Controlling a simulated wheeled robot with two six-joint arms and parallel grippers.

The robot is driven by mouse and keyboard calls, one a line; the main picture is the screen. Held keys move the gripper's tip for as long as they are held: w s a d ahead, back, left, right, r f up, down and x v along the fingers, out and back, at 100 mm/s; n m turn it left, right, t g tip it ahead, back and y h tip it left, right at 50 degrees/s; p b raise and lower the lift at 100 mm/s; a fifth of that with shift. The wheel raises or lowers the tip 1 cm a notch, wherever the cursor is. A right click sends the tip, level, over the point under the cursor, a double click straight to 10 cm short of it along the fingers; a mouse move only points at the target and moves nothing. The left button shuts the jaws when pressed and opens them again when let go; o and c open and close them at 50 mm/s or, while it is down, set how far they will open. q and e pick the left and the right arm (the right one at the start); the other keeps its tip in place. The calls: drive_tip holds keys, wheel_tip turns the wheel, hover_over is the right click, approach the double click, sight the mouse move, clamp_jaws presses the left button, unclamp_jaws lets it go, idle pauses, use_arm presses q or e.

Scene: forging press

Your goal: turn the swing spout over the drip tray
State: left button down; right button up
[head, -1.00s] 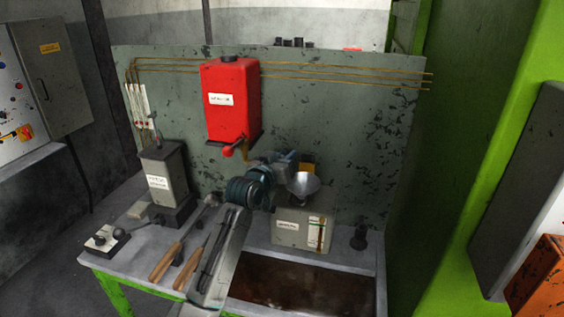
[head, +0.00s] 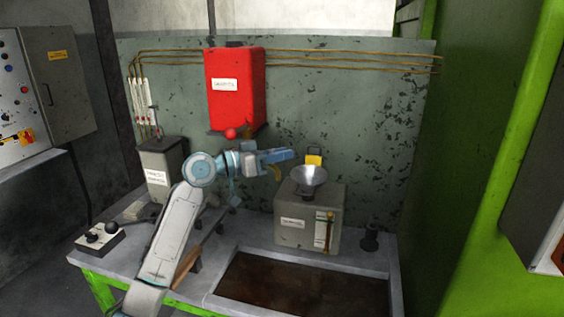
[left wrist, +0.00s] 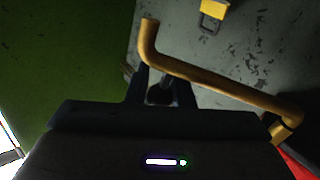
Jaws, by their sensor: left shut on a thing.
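The swing spout is a bent yellow-brass pipe under the red tank (head: 236,88). In the left wrist view the spout (left wrist: 220,85) crosses from the tank at lower right to a bent free end at upper left. My left gripper (left wrist: 160,85) is shut on it near that free end. In the head view my left gripper (head: 280,157) is below and right of the tank, left of the funnel, and largely hides the spout. The drip tray (head: 300,288) is a dark brown recess at the bench front, lower in the picture than the gripper. My right gripper is out of view.
A metal funnel (head: 308,175) sits on a grey box (head: 300,225) just right of my gripper. A labelled grey block (head: 160,168) and a small control box (head: 98,238) stand on the left. A dark cup-like fitting (head: 370,238) is at right.

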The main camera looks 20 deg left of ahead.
use_arm(q)
drive_tip(key=shift+s, duration=0.1)
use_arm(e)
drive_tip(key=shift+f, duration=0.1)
use_arm(q)
drive_tip(key=c, duration=1.3)
unclamp_jaws()
drive_tip(key=shift+o, duration=0.2)
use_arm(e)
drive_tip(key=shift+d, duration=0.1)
use_arm(q)
drive_tip(key=shift+a, duration=0.1)
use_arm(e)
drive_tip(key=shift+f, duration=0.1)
use_arm(q)
drive_tip(key=shift+s+a+f, duration=0.1)
drive_tip(key=shift+s+a, duration=0.1)
drive_tip(key=shift+s, duration=0.05)
drive_tip(key=b+v, duration=0.4)
drive_tip(key=v, duration=0.6)
drive_tip(key=shift+b, duration=0.3)
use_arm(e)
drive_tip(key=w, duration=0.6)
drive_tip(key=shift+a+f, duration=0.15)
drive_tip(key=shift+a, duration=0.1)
